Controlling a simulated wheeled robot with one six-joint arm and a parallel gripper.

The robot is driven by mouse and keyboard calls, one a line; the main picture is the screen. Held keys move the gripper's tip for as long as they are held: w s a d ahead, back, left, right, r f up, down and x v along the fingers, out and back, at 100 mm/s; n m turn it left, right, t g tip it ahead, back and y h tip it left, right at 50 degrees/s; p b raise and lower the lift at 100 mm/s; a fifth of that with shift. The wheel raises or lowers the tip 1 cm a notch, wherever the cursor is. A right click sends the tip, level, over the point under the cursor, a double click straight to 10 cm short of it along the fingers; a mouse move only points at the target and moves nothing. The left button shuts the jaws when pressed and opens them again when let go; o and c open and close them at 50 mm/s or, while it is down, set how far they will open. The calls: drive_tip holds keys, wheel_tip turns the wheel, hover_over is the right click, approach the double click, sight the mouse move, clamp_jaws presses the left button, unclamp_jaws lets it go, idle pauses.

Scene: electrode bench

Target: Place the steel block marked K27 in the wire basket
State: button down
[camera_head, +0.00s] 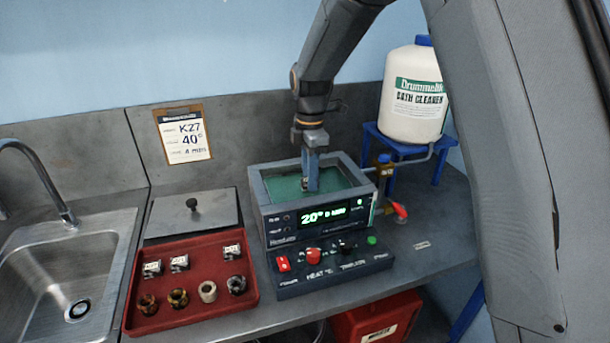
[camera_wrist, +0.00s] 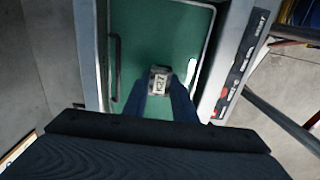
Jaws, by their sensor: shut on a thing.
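My gripper (camera_head: 309,187) reaches down into the open top of the bath (camera_head: 257,187). Its two blue fingers are shut on a small steel block (camera_wrist: 159,79) with a pale label. The label appears to read K27, though it is blurred. Green liquid or a green floor (camera_wrist: 140,30) lies below and around the block. A dark upright bar (camera_wrist: 116,65) and a thin rim line show inside the bath in the wrist view. I cannot clearly make out the wire basket, nor whether the block touches anything below.
A red tray (camera_head: 195,321) left of the bath holds three labelled blocks and several round pieces. A grey lid (camera_head: 165,222) lies behind it. The bath display (camera_head: 325,215) reads about 20°. A card (camera_head: 184,134) shows K27, 40°. A cleaner bottle (camera_head: 413,95) stands right; a sink is left.

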drive_tip(key=c, duration=1.5)
unclamp_jaws()
drive_tip(key=shift+o, duration=0.2)
wheel_tip(320, 180, up, 13)
drive_tip(key=b, duration=0.4)
drive_tip(key=shift+r, duration=0.15)
drive_tip(key=shift+a, duration=0.1)
